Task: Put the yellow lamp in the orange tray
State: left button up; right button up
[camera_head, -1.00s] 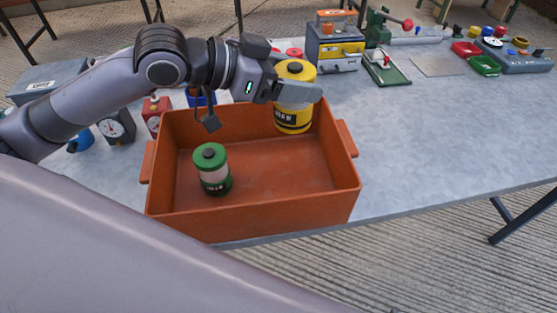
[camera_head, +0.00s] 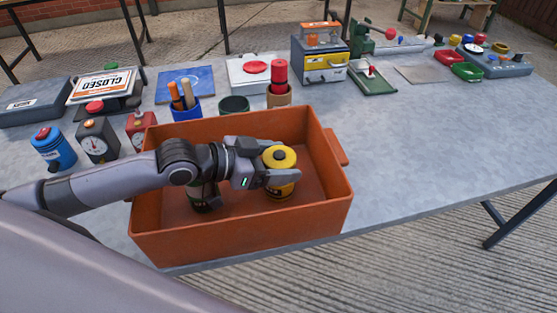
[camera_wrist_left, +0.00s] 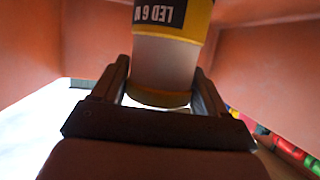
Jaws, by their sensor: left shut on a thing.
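The yellow lamp (camera_head: 279,158) is inside the orange tray (camera_head: 240,231), towards its right half, and looks upright. My left gripper (camera_head: 282,177) is shut on the lamp, with the fingers on either side of its body. In the left wrist view the lamp (camera_wrist_left: 172,55) stands between the two fingers (camera_wrist_left: 165,90), its label upside down, with the tray's orange walls around. I cannot tell whether the lamp's base touches the tray floor. A green lamp (camera_head: 204,197) stands in the tray's left half, mostly hidden behind my left arm. My right gripper is not in view.
Behind the tray stand a dark green cup (camera_head: 234,104), a brown cup with red items (camera_head: 278,95) and a blue cup (camera_head: 186,110). Gauge boxes (camera_head: 97,140) and a blue canister (camera_head: 54,149) are at the left. The table right of the tray is clear.

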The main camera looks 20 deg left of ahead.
pick_arm(q)
jog(key=shift+f, duration=0.1)
jog(key=o, duration=1.3)
jog(key=shift+a+r, duration=0.1)
jog(key=shift+r, duration=0.1)
jog(key=v, duration=0.7)
jog(key=shift+s+a, duration=0.1)
